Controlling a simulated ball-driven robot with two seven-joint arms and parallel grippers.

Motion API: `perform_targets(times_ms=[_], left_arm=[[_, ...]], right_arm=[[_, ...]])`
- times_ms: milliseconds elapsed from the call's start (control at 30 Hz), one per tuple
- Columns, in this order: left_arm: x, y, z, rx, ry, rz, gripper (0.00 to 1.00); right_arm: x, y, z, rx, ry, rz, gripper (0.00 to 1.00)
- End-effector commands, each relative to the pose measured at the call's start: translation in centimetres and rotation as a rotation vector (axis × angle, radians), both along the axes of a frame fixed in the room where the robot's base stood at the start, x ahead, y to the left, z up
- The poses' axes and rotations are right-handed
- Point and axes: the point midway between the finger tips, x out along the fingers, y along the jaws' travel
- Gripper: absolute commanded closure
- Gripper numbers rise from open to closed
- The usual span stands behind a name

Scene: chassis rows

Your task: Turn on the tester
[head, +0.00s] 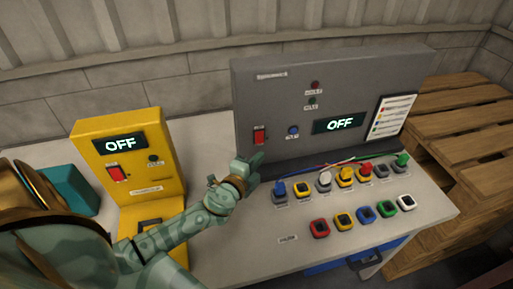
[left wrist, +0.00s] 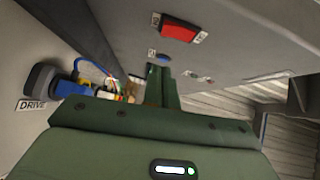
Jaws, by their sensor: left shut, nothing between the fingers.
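Two units show an OFF display, and their name labels are too small to read, so I cannot tell which is the tester. The grey panel (head: 345,88) has a red rocker switch (head: 259,136), a blue button (head: 293,131) and an OFF display (head: 339,124). The yellow box (head: 162,150) at left has a red switch (head: 115,173) and an OFF display (head: 120,145). My left gripper (head: 258,160) is shut and empty, just below the grey panel's red switch. In the left wrist view the fingers (left wrist: 161,85) point along the panel; its red switch (left wrist: 177,28) is above them, apart.
Several coloured plugs (head: 301,188) with cables stand before the grey panel on the table. A row of coloured square pieces (head: 342,219) lies in front. A teal block (head: 72,187) is at left. Wooden pallets (head: 455,130) stand at right.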

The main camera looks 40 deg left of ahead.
Motion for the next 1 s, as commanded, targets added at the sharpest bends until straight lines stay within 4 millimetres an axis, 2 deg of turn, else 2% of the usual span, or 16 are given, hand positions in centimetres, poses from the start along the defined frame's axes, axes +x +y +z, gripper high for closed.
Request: perform_targets(times_ms=[100,300,800,1000], left_arm=[[2.2,0.5,-0.2,0.003,-0.001,0.000,1.00],[3.7,2.5,-0.7,0.001,0.001,0.000,1.00],[4.2,3.2,-0.8,0.001,0.000,0.000,1.00],[4.6,3.5,-1.7,0.042,-0.034,-0.001,1.00]], right_arm=[[0.0,0.1,-0.1,0.001,0.000,0.000,0.64],[0.0,0.1,-0.7,0.002,0.002,0.000,0.64],[-0.1,0.1,-0.8,0.001,0.003,0.002,0.64],[-0.7,-0.1,-3.5,-0.001,0.017,0.003,0.64]])
